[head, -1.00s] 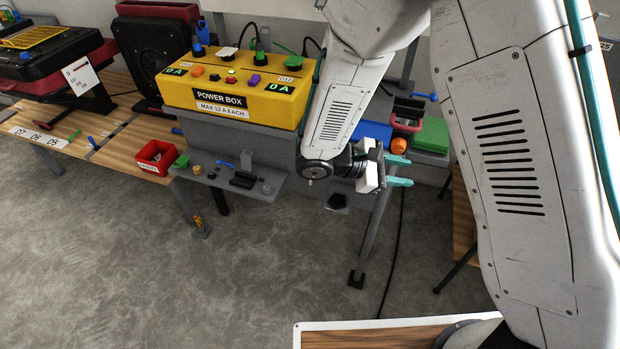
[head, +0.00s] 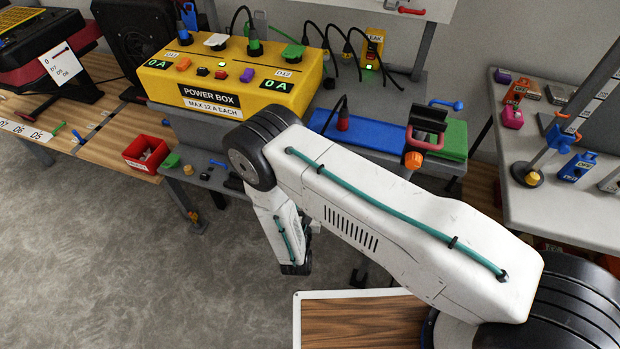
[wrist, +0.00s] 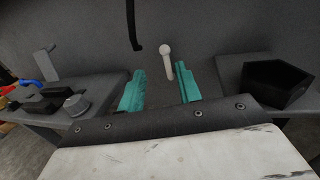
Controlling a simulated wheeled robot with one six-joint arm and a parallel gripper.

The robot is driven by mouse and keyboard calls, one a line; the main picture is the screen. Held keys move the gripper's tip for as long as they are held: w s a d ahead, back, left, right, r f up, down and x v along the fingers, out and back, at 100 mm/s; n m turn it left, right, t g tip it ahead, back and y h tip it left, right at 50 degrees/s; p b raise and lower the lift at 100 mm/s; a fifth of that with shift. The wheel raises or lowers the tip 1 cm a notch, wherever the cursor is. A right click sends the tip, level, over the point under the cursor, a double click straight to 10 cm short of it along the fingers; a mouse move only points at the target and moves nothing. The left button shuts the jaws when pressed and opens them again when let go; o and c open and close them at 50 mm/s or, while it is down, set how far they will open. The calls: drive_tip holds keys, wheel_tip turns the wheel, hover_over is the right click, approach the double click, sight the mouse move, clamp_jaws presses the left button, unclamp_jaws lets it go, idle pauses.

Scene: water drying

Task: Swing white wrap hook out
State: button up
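The white wrap hook shows in the wrist view as a short pale peg with a round tip (wrist: 167,62), against a dark grey panel. My gripper (wrist: 160,70) has two teal fingers spread apart. In the picture the hook lies between the fingertips, nearer the right one, with a gap on each side. I cannot tell how far beyond the fingertips it is. In the head view my arm hides the hook and the fingers.
In the wrist view, a black cable (wrist: 131,25) hangs above the fingers. A black hollow holder (wrist: 277,82) sits on the right ledge; a grey knob (wrist: 76,105) is at left. The yellow power box (head: 232,80) and red bin (head: 147,153) show in the head view.

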drive_tip(key=w+d, duration=0.1)
drive_tip(key=w, duration=0.5)
drive_tip(key=shift+w+d, duration=0.4)
clamp_jaws()
